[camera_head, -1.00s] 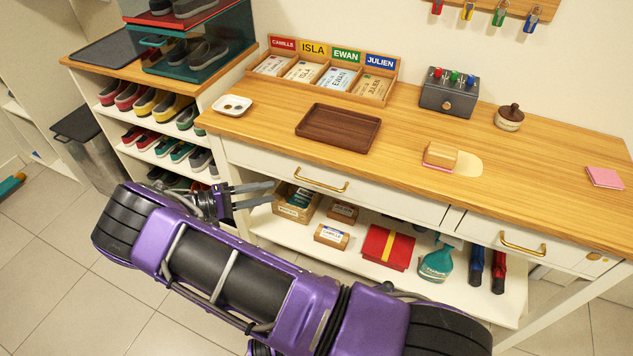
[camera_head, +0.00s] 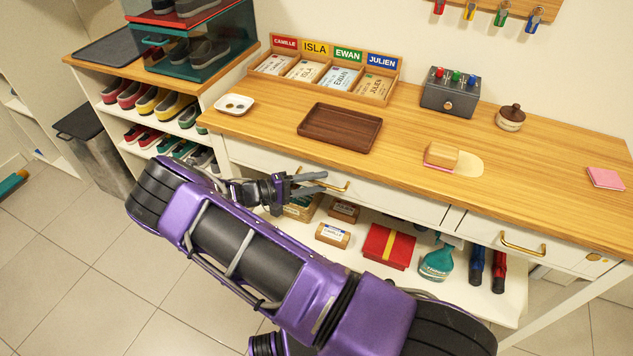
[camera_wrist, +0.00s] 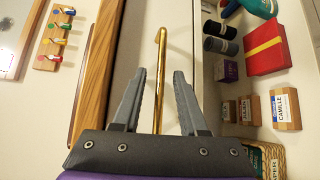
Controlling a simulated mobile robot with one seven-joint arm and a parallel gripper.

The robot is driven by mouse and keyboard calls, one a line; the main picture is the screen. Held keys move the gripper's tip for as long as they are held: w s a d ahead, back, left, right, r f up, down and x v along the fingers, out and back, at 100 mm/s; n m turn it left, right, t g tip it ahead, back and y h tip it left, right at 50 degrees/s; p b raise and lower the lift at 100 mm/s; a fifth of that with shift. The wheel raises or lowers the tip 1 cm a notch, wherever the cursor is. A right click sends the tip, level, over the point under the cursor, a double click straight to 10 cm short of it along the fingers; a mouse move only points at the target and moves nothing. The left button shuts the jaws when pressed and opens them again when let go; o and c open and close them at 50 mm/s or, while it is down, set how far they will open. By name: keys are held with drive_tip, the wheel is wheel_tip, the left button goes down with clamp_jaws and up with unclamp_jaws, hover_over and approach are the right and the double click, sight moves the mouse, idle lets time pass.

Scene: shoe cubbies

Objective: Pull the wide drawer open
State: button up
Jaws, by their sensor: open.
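The wide drawer (camera_head: 390,199) is the long white front under the left and middle part of the wooden counter. It looks shut. Its brass handle (camera_head: 338,188) is partly hidden behind my gripper (camera_head: 318,183) in the head view. In the wrist view my gripper (camera_wrist: 159,82) has its two grey fingers apart, with the brass handle (camera_wrist: 160,50) running lengthwise between them. The fingers do not visibly press on the handle. I cannot tell exactly how deep the handle sits between them.
A narrower drawer with its own brass handle (camera_head: 522,245) is to the right. The open shelf below holds small boxes, a red box (camera_head: 388,247) and a teal spray bottle (camera_head: 437,263). A brown tray (camera_head: 340,128) stands on the counter above. Floor in front is clear.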

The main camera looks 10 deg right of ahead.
clamp_jaws()
drive_tip(key=shift+a, duration=0.1)
idle(1.2)
